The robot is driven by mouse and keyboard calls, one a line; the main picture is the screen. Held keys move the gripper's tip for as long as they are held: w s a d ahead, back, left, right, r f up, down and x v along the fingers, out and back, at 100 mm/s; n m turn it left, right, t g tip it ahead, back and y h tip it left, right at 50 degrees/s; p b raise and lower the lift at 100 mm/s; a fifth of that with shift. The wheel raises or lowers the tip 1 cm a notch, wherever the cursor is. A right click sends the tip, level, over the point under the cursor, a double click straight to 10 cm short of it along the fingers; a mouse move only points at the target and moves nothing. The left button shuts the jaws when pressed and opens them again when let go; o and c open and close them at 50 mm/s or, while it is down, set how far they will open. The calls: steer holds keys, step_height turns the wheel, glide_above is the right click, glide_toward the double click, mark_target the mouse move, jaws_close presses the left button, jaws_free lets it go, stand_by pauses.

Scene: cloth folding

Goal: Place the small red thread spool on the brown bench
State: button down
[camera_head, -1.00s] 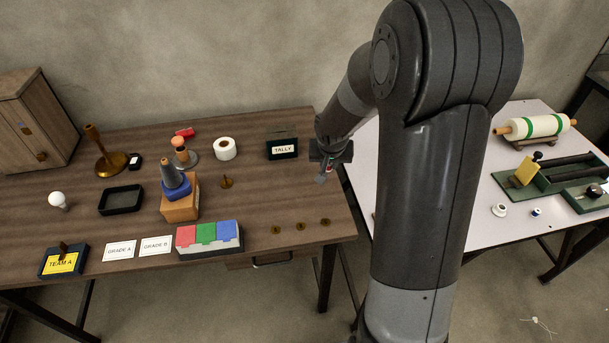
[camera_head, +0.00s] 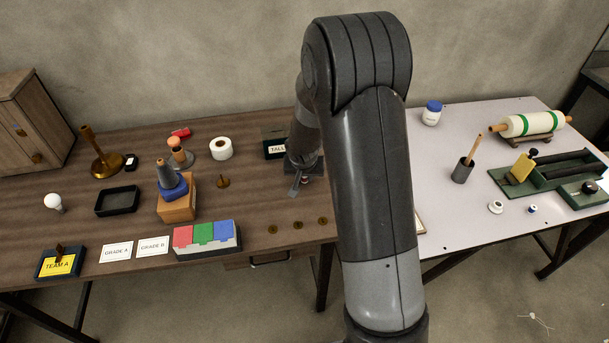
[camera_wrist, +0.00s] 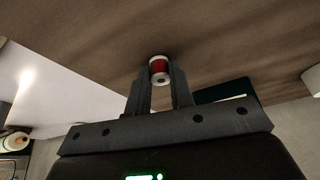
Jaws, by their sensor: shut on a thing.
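The small red thread spool (camera_wrist: 159,68) shows in the wrist view as a red band between pale ends. It sits between the fingertips of my gripper (camera_wrist: 160,80), which is shut on it. In the head view my gripper (camera_head: 299,188) hangs over the right part of the brown bench (camera_head: 290,205), just in front of the tally box. The spool is mostly hidden there by the gripper. In the wrist view the brown wood of the bench fills the area beyond the spool. I cannot tell the gap between them.
The tally box (camera_head: 274,150) stands close behind my gripper. A white tape roll (camera_head: 221,149), a brass spindle (camera_head: 223,182) and several brass discs (camera_head: 298,225) are nearby. The pale table (camera_head: 450,215) is at right. Bare bench lies between the gripper and the discs.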

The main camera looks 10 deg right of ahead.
steer(key=shift+f, duration=0.1)
steer(key=c, duration=1.3)
jaws_free()
steer(key=s+d+v, duration=0.2)
steer(key=v, duration=1.8)
steer(key=s+r+n, duration=0.1)
steer(key=s+r, duration=0.2)
steer(key=s, duration=0.4)
steer(key=s+d+r+n, duration=0.1)
steer(key=s+r, duration=0.2)
steer(key=s, duration=0.4)
steer(key=s+r+t+y, duration=0.1)
steer(key=s+r, duration=0.3)
steer(key=s, duration=0.3)
steer(key=shift+s+d+r+n, duration=0.1)
steer(key=shift+s+d+n, duration=0.05)
steer(key=shift+s+n, duration=0.25)
steer(key=shift+w, duration=0.1)
